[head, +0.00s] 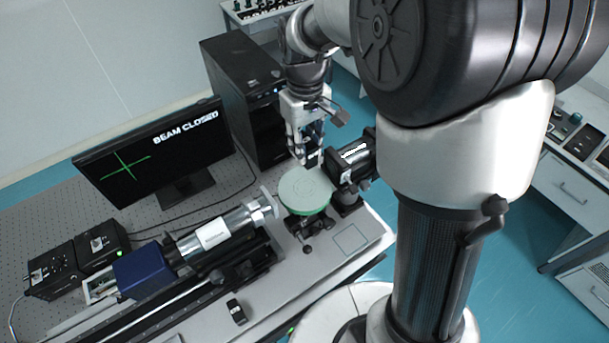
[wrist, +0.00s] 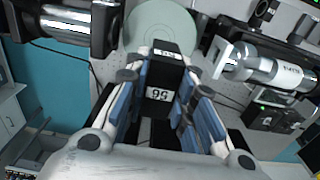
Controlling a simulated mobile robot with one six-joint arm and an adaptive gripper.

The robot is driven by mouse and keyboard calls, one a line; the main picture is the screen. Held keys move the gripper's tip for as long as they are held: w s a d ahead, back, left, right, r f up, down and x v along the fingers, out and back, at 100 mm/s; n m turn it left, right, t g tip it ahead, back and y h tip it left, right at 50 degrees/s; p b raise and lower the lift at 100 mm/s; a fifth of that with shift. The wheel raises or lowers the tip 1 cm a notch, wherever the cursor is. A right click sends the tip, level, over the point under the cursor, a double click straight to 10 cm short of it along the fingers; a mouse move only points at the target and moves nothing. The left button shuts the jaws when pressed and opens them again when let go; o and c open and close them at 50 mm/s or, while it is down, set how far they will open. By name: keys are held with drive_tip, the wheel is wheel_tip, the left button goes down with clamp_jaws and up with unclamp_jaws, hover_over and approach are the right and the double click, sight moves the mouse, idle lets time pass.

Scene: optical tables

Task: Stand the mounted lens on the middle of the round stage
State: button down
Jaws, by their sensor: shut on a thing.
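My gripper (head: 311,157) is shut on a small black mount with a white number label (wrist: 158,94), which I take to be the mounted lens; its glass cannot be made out. In the wrist view the mount sits between the blue-padded fingers of my gripper (wrist: 163,98). The round stage (head: 306,193) is a pale green disc on a post at the table's right end. It also shows in the wrist view (wrist: 145,22), beyond the mount. In the head view my gripper is at the stage's far edge. I cannot tell the mount's height above it.
A black cylindrical device (head: 352,165) stands close right of the stage. A silver tube (head: 215,235) on a rail points at the stage from the left. A monitor (head: 150,155) reads "BEAM CLOSED". A black computer tower (head: 240,90) stands behind. A small black object (head: 237,311) lies in front.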

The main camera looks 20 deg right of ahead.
wheel_tip(320, 180, down, 12)
drive_tip(key=shift+w+r, duration=0.1)
drive_tip(key=shift+w, duration=0.05)
drive_tip(key=shift+b, duration=0.3)
drive_tip(key=shift+f, duration=0.25)
drive_tip(key=c, duration=1.4)
unclamp_jaws()
drive_tip(key=shift+r, duration=0.1)
drive_tip(key=shift+o, duration=0.2)
